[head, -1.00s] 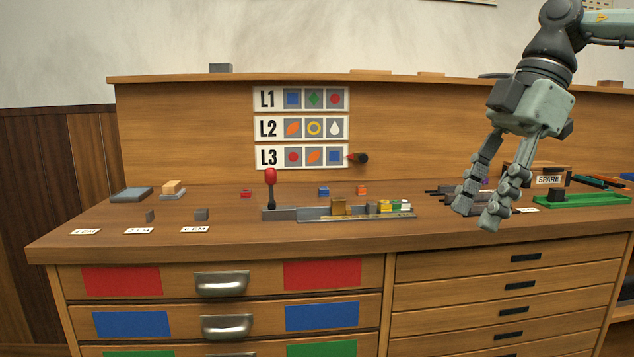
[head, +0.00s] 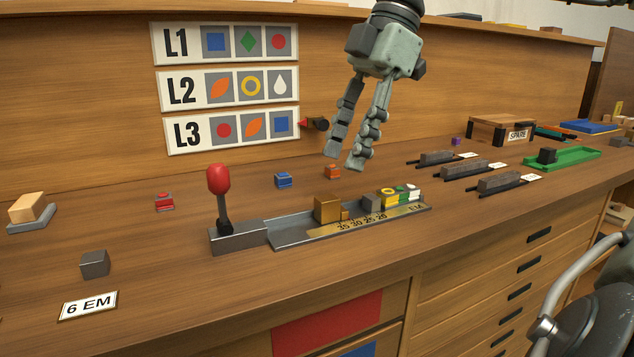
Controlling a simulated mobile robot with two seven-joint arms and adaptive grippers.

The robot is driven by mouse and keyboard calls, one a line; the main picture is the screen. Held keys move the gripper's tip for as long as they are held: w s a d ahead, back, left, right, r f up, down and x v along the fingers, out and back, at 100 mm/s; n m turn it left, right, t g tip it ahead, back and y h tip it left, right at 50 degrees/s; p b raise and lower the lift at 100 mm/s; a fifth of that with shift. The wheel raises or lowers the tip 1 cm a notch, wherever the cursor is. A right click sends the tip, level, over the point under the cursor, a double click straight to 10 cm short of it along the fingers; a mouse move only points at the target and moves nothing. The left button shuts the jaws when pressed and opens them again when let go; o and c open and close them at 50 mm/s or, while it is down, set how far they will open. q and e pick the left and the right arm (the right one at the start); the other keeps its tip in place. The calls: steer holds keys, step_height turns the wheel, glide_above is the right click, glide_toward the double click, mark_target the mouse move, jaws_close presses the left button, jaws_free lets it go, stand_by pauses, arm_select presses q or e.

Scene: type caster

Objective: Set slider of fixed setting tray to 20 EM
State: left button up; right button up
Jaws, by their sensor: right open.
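The fixed setting tray (head: 290,238) is a long grey metal tray on the bench, with a brass scale (head: 365,220) marked 35, 30, 25, 20 and EM along its front. A brass block (head: 327,209), which looks like the slider, stands in it near the 35 end, with a small brass piece at its right. A grey block (head: 371,203) and several yellow, green and white pieces (head: 400,195) sit towards the right end. My right gripper (head: 346,159) hangs above and behind the tray, fingers down, open and empty.
A red-knobbed lever (head: 219,182) rises at the tray's left end. Small blue (head: 283,180) and orange (head: 332,171) blocks lie behind the tray. Dark rails with grey blocks (head: 467,170) and a green tray (head: 565,159) lie to the right.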

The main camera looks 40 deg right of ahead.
mark_target(329, 197)
steer(key=x, duration=0.6)
steer(key=shift+s+a+f, duration=0.1)
steer(key=shift+a+f, duration=0.05)
steer(key=shift+f, duration=0.1)
jaws_close()
